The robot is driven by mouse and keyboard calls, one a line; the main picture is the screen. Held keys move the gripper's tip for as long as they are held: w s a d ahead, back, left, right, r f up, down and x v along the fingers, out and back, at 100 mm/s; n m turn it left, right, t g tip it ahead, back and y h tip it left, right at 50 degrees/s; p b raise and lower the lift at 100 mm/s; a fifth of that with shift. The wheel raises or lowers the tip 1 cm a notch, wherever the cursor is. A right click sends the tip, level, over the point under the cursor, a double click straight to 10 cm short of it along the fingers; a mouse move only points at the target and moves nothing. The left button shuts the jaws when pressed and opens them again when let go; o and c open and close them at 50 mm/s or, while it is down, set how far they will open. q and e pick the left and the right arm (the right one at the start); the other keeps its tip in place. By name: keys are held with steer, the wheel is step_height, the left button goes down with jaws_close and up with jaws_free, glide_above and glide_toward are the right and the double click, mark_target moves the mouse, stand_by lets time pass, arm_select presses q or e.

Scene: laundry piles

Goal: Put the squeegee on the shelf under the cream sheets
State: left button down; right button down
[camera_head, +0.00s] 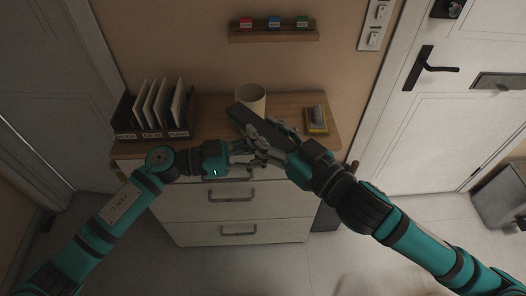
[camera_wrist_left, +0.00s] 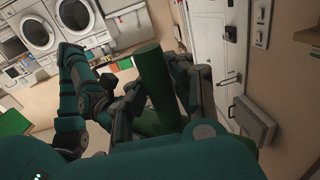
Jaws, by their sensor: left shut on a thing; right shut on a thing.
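The squeegee (camera_head: 243,117) appears as a dark bar that slants up and left from my right gripper (camera_head: 272,143), above the dresser top. My right gripper is shut on it. My left gripper (camera_head: 256,152) comes in from the left, and its fingers meet the right gripper's fingers at the squeegee. In the left wrist view a thick green handle (camera_wrist_left: 154,82) stands between the left gripper's fingers (camera_wrist_left: 165,100), which are shut on it. The fingers hide much of the squeegee in the head view. No cream sheets are recognisable in either view.
The wooden dresser (camera_head: 213,130) carries a file rack (camera_head: 152,132), a cream cup (camera_head: 251,97) and a yellow-edged object (camera_head: 317,119). A small wall shelf (camera_head: 274,34) holds coloured boxes. A door (camera_head: 455,90) stands right. The left wrist view shows washing machines (camera_wrist_left: 38,34).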

steer(key=shift+w+d, duration=0.15)
steer(key=shift+d, duration=0.05)
stand_by(0.3)
steer(key=c, duration=0.7)
jaws_free()
steer(key=shift+a, duration=0.1)
steer(key=shift+r, duration=0.1)
